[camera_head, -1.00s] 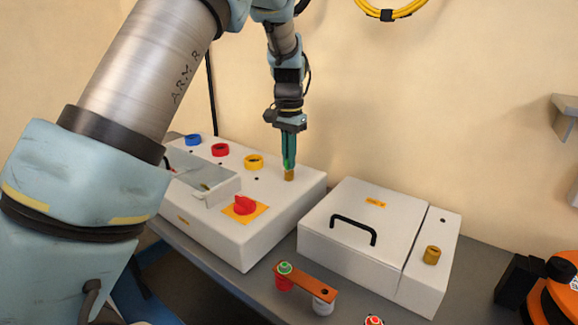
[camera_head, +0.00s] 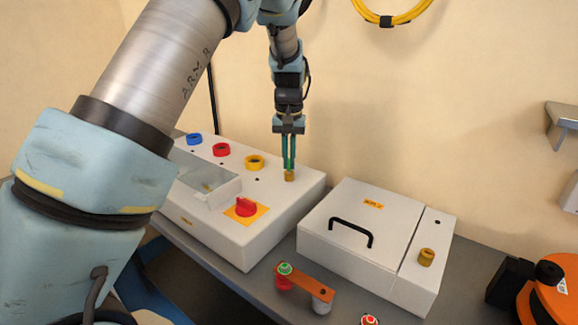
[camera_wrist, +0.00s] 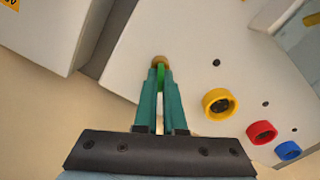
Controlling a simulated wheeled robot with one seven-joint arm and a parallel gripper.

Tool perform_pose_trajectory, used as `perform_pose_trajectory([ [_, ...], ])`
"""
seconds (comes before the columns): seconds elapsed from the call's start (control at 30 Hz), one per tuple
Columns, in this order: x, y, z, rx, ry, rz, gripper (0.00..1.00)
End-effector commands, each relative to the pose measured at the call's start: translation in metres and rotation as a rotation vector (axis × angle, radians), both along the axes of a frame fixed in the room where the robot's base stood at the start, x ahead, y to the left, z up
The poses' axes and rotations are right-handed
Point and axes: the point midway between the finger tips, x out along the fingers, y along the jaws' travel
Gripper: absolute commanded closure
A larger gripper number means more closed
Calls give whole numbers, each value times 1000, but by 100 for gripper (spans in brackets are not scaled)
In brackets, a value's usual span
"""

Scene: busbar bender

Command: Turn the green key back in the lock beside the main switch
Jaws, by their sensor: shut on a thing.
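The brass lock (camera_head: 289,175) sits on top of the white control box, behind and to the right of the main switch (camera_head: 246,207), a red knob on a yellow plate. My gripper (camera_head: 289,166) points down onto the lock from above. In the wrist view, the green key (camera_wrist: 160,74) shows between the fingertips, in front of the brass lock (camera_wrist: 159,60). My gripper is shut on the key, with a finger on either side. The fingers hide most of the key, and its exact angle in the lock is hard to tell.
Blue, red and yellow rings (camera_head: 254,162) stand along the box's back edge. A second white box (camera_head: 365,225) with a black handle and a brass lock (camera_head: 426,257) stands to the right. An orange bar (camera_head: 308,282) lies in front. The wall is close behind.

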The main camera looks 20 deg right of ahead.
Motion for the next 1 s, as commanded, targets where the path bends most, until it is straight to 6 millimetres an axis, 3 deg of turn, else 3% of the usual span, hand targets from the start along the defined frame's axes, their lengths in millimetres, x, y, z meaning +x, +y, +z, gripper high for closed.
perform_pose_trajectory([
  [0.33, 0, 0, 4, 1, -1, 416, 100],
  [0.77, 0, 0, 1, -1, 0, 506, 100],
  [1.0, 0, 0, 5, 2, -1, 800, 100],
])
